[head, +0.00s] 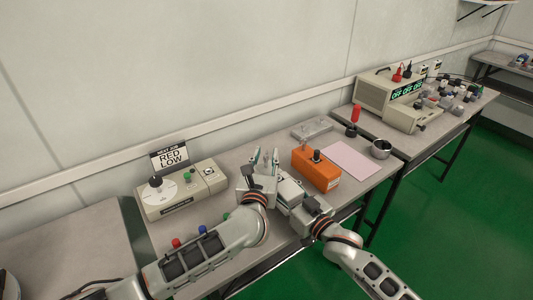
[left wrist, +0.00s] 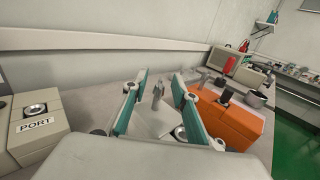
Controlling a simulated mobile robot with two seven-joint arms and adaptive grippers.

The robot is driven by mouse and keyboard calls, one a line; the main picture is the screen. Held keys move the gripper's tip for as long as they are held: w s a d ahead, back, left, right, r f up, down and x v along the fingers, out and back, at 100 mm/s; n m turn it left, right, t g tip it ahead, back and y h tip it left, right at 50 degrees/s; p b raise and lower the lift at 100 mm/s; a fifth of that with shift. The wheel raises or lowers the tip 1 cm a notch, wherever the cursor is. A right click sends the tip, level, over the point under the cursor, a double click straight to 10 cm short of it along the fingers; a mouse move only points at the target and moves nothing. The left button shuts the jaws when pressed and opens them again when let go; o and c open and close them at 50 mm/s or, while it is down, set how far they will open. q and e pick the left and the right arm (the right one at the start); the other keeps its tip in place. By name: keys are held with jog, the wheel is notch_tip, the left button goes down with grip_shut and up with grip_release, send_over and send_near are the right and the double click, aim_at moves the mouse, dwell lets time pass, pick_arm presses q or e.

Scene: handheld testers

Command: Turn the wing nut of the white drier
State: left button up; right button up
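The wing nut (left wrist: 157,92) shows in the left wrist view as a small grey upright piece above a pale, flat-topped body (left wrist: 152,122), which looks like the white drier. My left gripper (head: 265,155) points away from me over the middle table; its teal fingers are apart. In the left wrist view the wing nut appears between the fingers (left wrist: 160,88), with gaps on both sides; I cannot tell its depth. In the head view my grippers largely hide the drier. My right gripper (head: 288,190) is close beside the left one; its fingertips are hidden.
An orange tester (head: 318,172) stands just right of the grippers. A beige tester (head: 180,190) with a dial stands left, by a "RED LOW" sign (head: 169,157). A pink sheet (head: 348,160), metal cup (head: 381,149) and red-handled tool (head: 354,118) are farther right.

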pick_arm(q)
jog(key=shift+w+d, duration=0.1)
jog(key=shift+w, duration=0.6)
grip_shut()
jog(key=shift+m+h, duration=0.4)
jog(key=shift+h, duration=0.2)
jog(key=shift+m+h, duration=0.3)
jog(key=shift+h, duration=0.2)
jog(key=m+g+h, duration=0.1)
jog(key=m+h, duration=0.1)
jog(key=m+g+h, duration=0.1)
jog(key=m+h, duration=0.1)
jog(key=h, duration=0.1)
jog(key=shift+d+g, duration=0.1)
jog(key=shift+g, duration=0.3)
jog(key=shift+s+d+r+m+g+h, duration=0.1)
jog(key=shift+m+g+h, duration=0.85)
jog(key=shift+h, duration=0.25)
jog(key=shift+d+m+g+h, duration=0.1)
jog(key=shift+m+g+h, duration=0.65)
jog(key=shift+g+h, duration=0.4)
jog(key=shift+s+m+h, duration=0.1)
jog(key=shift+m+h, duration=0.25)
jog(key=shift+m, duration=0.05)
